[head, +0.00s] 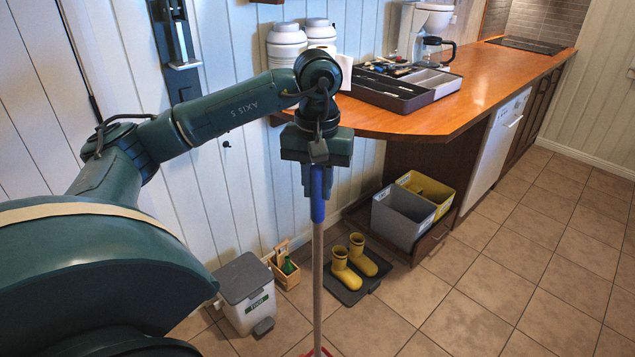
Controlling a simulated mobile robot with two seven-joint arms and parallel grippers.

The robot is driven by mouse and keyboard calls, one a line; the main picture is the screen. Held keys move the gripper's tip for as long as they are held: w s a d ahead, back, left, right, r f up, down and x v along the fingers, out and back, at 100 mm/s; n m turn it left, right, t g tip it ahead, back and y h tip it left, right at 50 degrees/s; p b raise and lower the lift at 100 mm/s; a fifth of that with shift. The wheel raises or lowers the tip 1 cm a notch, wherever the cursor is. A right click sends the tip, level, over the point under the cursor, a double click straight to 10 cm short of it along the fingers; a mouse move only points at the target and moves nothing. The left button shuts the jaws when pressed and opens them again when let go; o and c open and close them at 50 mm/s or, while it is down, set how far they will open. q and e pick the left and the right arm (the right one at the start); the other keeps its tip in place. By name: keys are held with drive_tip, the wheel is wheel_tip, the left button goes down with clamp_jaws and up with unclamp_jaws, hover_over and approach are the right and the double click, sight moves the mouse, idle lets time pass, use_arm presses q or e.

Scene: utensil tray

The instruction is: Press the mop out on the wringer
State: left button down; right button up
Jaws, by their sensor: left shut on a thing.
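My left gripper (316,180) points down and is shut on the blue grip at the top of the mop (318,270). The mop's grey pole hangs close to upright below it. At the bottom edge of the head view a little red shows around the foot of the pole; I cannot tell whether it is the mop head or part of a wringer. No wringer can be made out for certain. My right gripper is out of view.
A pedal bin (247,295), a wooden caddy (285,268) and yellow boots (346,268) on a dark mat stand near the pole. Grey (398,222) and yellow (434,190) bins sit under the wooden counter (455,112). The tiled floor at right is clear.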

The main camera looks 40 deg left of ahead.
use_arm(q)
drive_tip(key=shift+f, duration=0.3)
drive_tip(key=shift+f+b, duration=0.15)
drive_tip(key=shift+b, duration=0.25)
idle(0.9)
drive_tip(key=shift+r+p, duration=0.6)
drive_tip(key=shift+r, duration=0.1)
drive_tip(key=shift+r+p, duration=2.05)
drive_tip(key=shift+r, duration=0.8)
